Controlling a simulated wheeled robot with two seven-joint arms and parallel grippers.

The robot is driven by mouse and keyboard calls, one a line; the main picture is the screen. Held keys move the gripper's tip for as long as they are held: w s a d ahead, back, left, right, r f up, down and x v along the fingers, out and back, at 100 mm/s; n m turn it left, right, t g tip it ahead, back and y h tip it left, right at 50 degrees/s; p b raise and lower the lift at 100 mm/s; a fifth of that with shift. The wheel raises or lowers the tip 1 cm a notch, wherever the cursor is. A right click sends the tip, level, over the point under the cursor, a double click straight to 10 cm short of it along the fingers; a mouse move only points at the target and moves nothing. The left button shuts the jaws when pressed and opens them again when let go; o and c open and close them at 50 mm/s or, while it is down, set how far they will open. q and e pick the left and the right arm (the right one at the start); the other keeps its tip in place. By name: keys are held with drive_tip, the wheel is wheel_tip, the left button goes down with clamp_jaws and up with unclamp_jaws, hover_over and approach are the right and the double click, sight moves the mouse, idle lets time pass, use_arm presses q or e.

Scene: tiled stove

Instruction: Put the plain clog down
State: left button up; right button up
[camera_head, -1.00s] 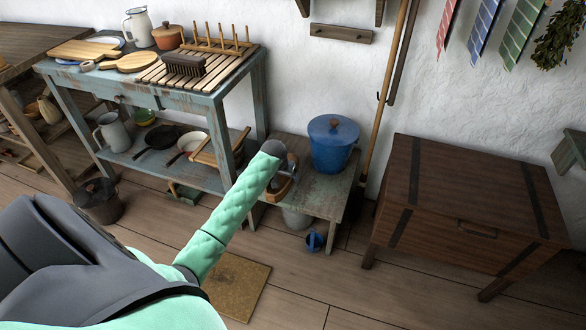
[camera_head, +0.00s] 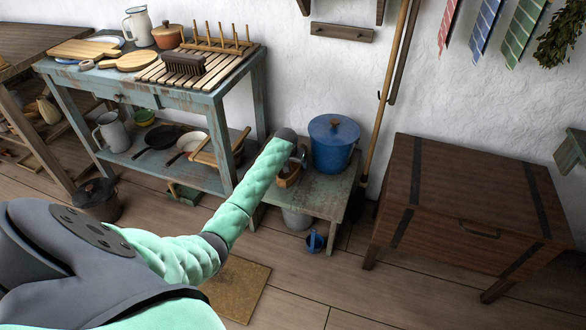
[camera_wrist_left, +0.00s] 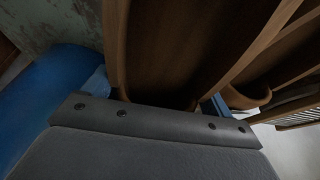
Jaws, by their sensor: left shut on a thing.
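A brown wooden clog (camera_head: 288,178) is at the low weathered bench (camera_head: 325,195) in the head view, partly hidden by my left arm. My left gripper (camera_head: 300,160) is at the clog, mostly hidden behind the end of the arm. In the left wrist view the clog (camera_wrist_left: 170,45) fills the middle, with my left gripper (camera_wrist_left: 155,97) shut on it, a blue finger on each side. A second curved wooden piece (camera_wrist_left: 250,90) shows to its right. I cannot tell whether the held clog touches the bench top. My right gripper is out of view.
A blue lidded bucket (camera_head: 333,145) stands on the bench just right of the clog. A broom handle (camera_head: 390,90) leans behind it. A wooden chest (camera_head: 470,200) stands right, a blue-green table (camera_head: 215,100) left. The bench's front right top is bare.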

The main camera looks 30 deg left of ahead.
sight(292, 165)
use_arm(q)
wheel_tip(292, 165, down, 3)
drive_tip(key=shift+f, duration=0.1)
drive_tip(key=shift+w+f, duration=0.2)
drive_tip(key=shift+f, duration=0.1)
drive_tip(key=o, duration=1)
drive_tip(key=shift+o, duration=0.2)
